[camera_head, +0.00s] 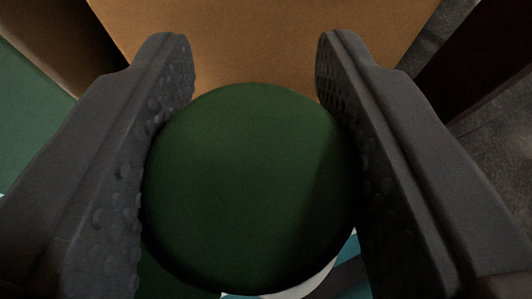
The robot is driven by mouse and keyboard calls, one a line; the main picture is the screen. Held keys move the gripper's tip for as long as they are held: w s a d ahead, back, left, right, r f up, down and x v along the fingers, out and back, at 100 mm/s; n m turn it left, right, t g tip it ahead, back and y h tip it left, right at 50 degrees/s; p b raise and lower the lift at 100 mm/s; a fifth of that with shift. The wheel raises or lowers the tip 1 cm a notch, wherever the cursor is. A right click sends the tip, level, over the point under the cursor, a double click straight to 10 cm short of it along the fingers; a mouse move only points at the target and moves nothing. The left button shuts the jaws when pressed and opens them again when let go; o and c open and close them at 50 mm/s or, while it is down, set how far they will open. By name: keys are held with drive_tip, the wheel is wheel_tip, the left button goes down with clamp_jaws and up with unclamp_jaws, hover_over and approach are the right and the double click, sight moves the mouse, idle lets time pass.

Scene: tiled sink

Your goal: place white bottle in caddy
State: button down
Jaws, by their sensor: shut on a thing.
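A round, dark green top (250,185) fills the middle of the view between my two dark, studded fingers. It looks like the cap of the white bottle, seen from above. A little white and teal shows below it at the lower edge, but the bottle's body is mostly hidden. My gripper (256,62) is shut on this green-topped thing, with one finger against its left side and one against its right. I cannot make out the caddy for certain.
A plain orange-brown surface (265,40) lies beyond the fingertips. A green surface (30,130) is at the left edge. Grey tiles (500,160) show at the right, beside a dark, reddish-brown slanted piece (485,60).

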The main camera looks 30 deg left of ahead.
wheel_tip(320, 180, down, 5)
drive_tip(key=shift+r+b, duration=0.1)
drive_tip(key=shift+b, duration=1)
drive_tip(key=c, duration=0.9)
unclamp_jaws()
drive_tip(key=p+v, duration=0.4)
drive_tip(key=v, duration=0.8)
